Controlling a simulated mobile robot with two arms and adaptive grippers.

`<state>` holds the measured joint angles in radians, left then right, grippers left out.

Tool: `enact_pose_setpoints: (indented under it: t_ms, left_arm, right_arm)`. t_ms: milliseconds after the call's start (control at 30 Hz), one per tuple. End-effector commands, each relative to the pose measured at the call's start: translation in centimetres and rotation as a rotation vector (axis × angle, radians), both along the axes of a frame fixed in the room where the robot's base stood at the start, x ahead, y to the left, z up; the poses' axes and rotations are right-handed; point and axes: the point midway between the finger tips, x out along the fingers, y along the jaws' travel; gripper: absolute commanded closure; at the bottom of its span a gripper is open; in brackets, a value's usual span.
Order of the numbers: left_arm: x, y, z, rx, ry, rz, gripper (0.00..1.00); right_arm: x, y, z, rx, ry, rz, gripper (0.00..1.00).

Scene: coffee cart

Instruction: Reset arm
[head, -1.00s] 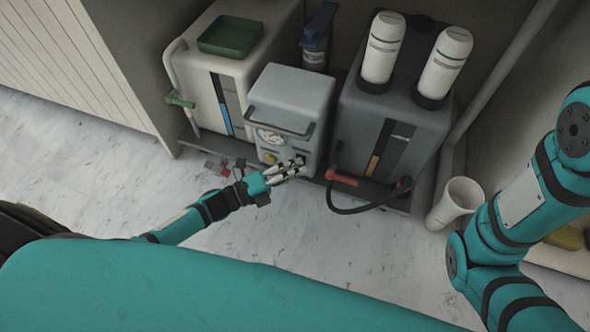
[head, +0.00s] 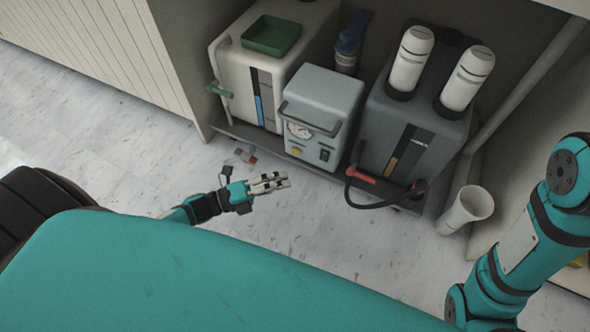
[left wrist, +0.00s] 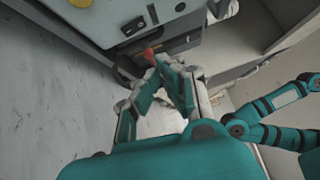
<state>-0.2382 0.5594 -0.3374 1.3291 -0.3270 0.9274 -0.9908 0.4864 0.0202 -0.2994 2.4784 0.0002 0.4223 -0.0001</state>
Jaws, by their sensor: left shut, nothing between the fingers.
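My left gripper (head: 270,183) is low over the floor in the head view, in front of the appliances and apart from them. Its fingers are together with nothing between them. In the left wrist view the left gripper's fingers (left wrist: 165,75) reach up toward the small grey machine (left wrist: 120,20). My right arm (head: 535,230) comes in at the right edge of the head view. Its gripper is out of the picture.
On a low shelf stand a white dispenser (head: 232,75) with a green tray (head: 271,35), the small grey machine (head: 318,95) and a dark grey unit (head: 375,160) with two white canisters. A white bin (head: 468,208) stands right. Floor (head: 120,150) is clear at left.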

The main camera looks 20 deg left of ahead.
Motion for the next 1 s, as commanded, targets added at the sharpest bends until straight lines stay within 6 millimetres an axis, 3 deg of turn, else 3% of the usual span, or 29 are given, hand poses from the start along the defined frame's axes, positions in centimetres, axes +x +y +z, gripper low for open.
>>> enact_pose_setpoints:
  t_ms: [733, 867, 967, 1000]
  left_arm:
    - [-0.6, 0.4, 0.4, -0.009, -0.002, -0.001, 1.0]
    - [-0.2, -1.6, 4.0, -0.106, -0.005, -0.013, 1.0]
    - [0.1, -4.5, 9.8, -0.268, -0.006, -0.037, 1.0]
    - [0.1, -5.6, 12.7, -0.348, -0.008, -0.053, 1.0]
  right_arm:
    - [0.3, 0.0, 0.0, 0.001, 0.011, 0.001, 0.6]
    - [1.0, -0.1, 0.0, 0.002, 0.039, 0.002, 0.6]
    - [2.0, -0.2, -0.2, 0.004, 0.083, 0.004, 0.6]
    - [2.4, -0.2, -0.3, 0.005, 0.104, 0.005, 0.6]
